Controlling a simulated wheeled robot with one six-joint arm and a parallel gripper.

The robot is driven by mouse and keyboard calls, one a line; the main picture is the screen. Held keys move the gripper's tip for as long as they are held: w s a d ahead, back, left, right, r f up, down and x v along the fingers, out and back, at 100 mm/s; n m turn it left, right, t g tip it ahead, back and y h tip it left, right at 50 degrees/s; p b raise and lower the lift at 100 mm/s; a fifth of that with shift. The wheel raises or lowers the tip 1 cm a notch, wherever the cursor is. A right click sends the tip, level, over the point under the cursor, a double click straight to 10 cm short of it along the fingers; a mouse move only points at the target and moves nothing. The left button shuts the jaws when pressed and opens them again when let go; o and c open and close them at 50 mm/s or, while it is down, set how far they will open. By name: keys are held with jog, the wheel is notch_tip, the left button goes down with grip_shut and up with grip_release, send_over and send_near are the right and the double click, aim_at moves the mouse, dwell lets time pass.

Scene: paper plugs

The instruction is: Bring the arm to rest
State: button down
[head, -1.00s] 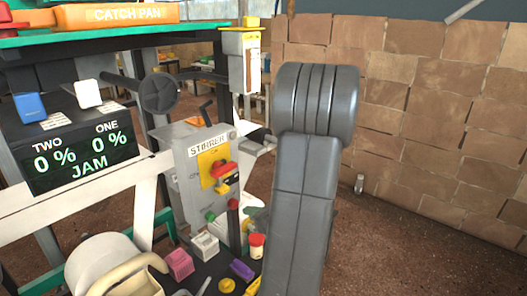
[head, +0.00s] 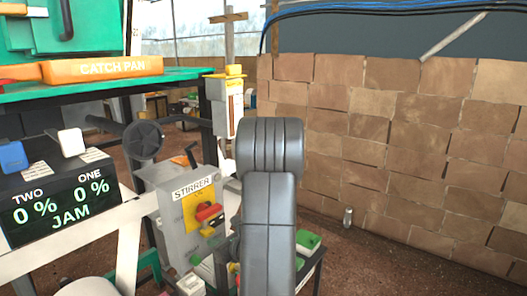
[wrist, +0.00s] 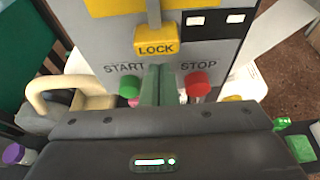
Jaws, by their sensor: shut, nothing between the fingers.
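My gripper (wrist: 158,68) shows in the wrist view with its two greenish fingers shut together and nothing between them. The fingertips are in front of the grey stirrer box, just below the yellow LOCK tag (wrist: 156,41), between the START and STOP labels. A red button (wrist: 198,84) is right of the fingers and a green button (wrist: 130,86) is left of them. I cannot tell whether the fingers touch the box. In the head view my arm stands in front of the stirrer box's (head: 180,215) right side, and my gripper is hidden.
A JAM display (head: 60,207) is at left, below a green shelf (head: 130,80) with an orange CATCH PAN (head: 100,69). A beige handled vessel (wrist: 70,90) is left in the wrist view. A brick wall (head: 420,150) stands at right, with open floor (head: 385,255) before it.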

jog(key=shift+r+p, duration=0.4)
jog(key=shift+r, duration=0.4)
jog(key=shift+s+a, duration=0.1)
